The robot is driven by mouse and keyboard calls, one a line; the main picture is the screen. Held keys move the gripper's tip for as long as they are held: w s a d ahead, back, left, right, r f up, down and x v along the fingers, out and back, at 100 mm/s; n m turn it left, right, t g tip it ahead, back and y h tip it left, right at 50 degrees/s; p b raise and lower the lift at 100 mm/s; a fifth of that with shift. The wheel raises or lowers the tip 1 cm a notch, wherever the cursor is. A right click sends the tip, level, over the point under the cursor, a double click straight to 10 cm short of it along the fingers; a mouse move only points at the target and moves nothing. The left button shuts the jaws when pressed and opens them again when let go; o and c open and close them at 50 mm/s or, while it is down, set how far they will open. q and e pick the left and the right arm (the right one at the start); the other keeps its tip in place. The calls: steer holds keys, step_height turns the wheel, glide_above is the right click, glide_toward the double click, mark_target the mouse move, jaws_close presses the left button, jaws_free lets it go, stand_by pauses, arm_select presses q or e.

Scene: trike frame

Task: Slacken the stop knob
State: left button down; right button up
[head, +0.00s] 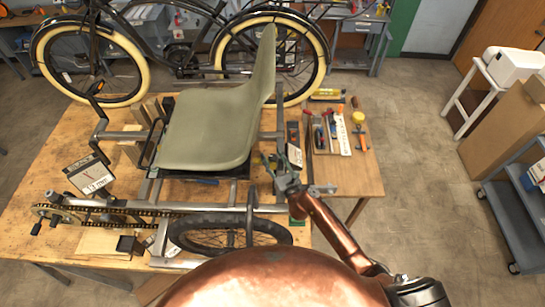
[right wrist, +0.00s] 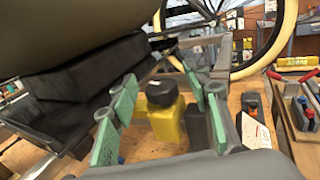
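The trike frame (head: 220,207) lies on the wooden workbench with its green-grey seat (head: 215,120) mounted on it. My right gripper (head: 287,172) is at the right side of the seat, close to the frame rails. In the right wrist view its green-padded fingers (right wrist: 160,110) stand apart, with nothing clearly held between them. A yellow object with a black cap (right wrist: 164,112) shows between the fingers and looks to be beyond them; contact cannot be told. I cannot pick out the stop knob for certain. My left gripper is not in view.
The dark seat underside block (right wrist: 88,72) is close to the left of the fingers. A wheel (head: 230,234) sits at the bench front. A black bicycle (head: 180,50) stands behind. Open floor lies right of the bench.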

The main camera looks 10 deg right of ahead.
steer(key=c, duration=1.1)
